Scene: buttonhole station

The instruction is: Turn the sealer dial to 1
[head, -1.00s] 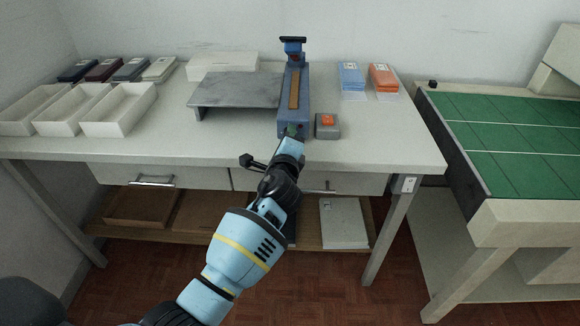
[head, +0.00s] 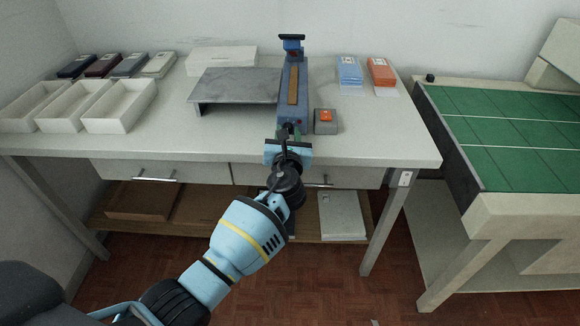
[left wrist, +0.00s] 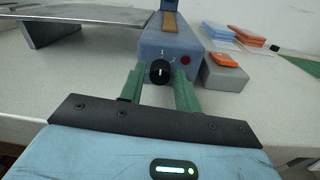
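The blue sealer (head: 293,112) stands on the table with its long arm running away from me. Its black dial (left wrist: 160,72) is on the front face in the left wrist view, with a white mark pointing roughly up; the small figures around it are too small to read surely. My left gripper (head: 289,134) is in front of the sealer. In the left wrist view its green fingers (left wrist: 159,76) are apart, one each side of the dial, with gaps visible; contact does not show. My right gripper is not in view.
A red round button or lamp (left wrist: 186,60) sits right of the dial. A grey box with an orange top (head: 326,122) stands close to the sealer's right. A grey raised plate (head: 235,86) is to its left. White trays (head: 118,108) stand further left.

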